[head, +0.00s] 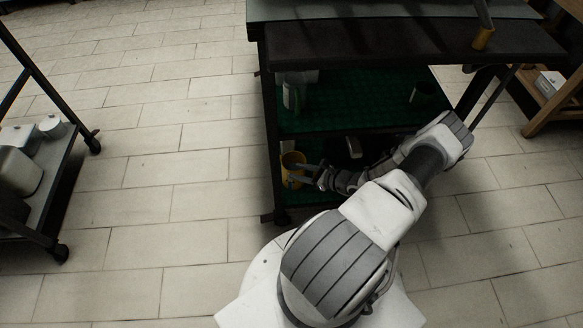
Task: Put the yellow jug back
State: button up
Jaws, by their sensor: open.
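The yellow jug (292,160) stands at the left end of the lower shelf of the dark shelf unit, close to its left post. The gripper is open. Whether the fingers touch the jug or lie around part of it cannot be told at this size. The lower part of the jug is partly hidden by the gripper.
The shelf unit has a dark top (400,42) and a green middle shelf (350,103) holding a pale bottle (292,92) and a dark cup (422,94). A wheeled cart (62,185) stands left, a wooden rack (548,112) right. The tiled floor between the cart and unit is clear.

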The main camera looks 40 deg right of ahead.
jog(key=p+v, duration=0.3)
jog(key=v, duration=1)
jog(key=shift+r, duration=0.2)
